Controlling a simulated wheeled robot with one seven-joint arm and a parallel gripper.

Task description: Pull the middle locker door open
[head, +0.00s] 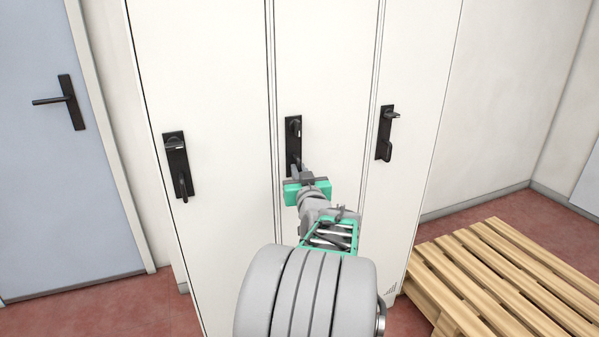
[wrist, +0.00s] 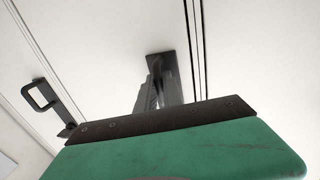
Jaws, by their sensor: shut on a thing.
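The middle locker door (head: 325,60) is a tall white panel and looks flush with its neighbours. Its black handle (head: 293,130) is a plate near the left edge of the door, with a grip at its lower end. My gripper (head: 300,173), with a green body, is shut on the lower part of this handle. In the wrist view the black handle plate (wrist: 162,66) stands beyond the green gripper body (wrist: 180,150), which hides the fingertips and the rest of the grip.
The left locker door (head: 205,80) and right locker door (head: 420,70) have similar black handles and look closed. A blue-grey room door (head: 60,180) with a lever is at left. A wooden pallet (head: 500,270) lies on the red floor at right.

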